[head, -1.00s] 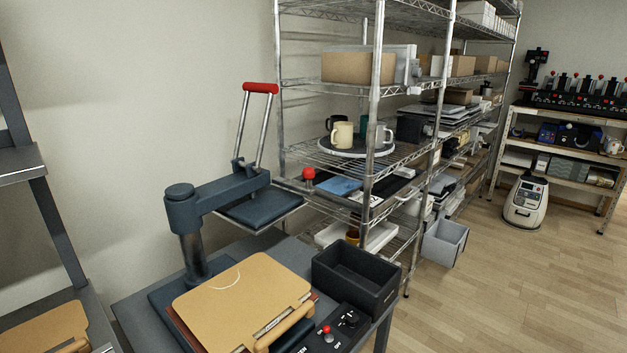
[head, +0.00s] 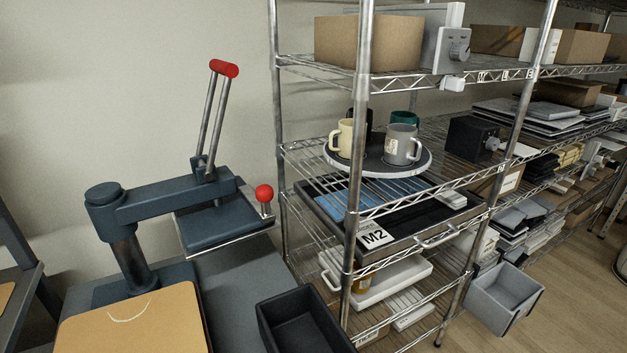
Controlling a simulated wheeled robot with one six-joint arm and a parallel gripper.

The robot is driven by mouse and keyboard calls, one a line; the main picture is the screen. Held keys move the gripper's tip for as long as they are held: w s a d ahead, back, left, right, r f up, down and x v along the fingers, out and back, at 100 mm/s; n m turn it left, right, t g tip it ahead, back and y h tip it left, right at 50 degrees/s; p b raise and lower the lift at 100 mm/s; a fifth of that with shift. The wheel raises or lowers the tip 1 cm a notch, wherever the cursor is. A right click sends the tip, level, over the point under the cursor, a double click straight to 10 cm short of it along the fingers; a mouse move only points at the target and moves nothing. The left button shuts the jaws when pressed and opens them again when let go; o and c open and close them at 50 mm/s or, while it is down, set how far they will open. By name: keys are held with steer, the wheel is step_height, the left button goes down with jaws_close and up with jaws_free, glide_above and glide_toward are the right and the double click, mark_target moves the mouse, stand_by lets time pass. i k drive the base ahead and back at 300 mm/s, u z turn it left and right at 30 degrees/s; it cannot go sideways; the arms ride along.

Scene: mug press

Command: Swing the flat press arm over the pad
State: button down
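The flat press arm (head: 165,198) is dark blue-grey and reaches right from its post (head: 131,258) at the left. Its flat plate (head: 212,222) hangs at the arm's outer end, off to the right of the pad. A handle with a red grip (head: 224,68) stands up from the arm, and a red ball knob (head: 264,193) rises at the plate's right edge. The tan pad (head: 131,325) lies in front of the post at the lower left, partly cut off by the frame. My gripper is not in view.
A dark open bin (head: 303,325) stands on the grey table (head: 234,275) right of the pad. A wire shelf close on the right holds mugs (head: 402,145) on a round tray (head: 330,157), and boxes. A grey bin (head: 503,298) sits low at the right.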

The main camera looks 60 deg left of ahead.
mark_target(115, 221)
steer(key=i, duration=2.05)
steer(key=u, duration=3.8)
steer(key=i, duration=0.3)
steer(key=z, duration=0.8)
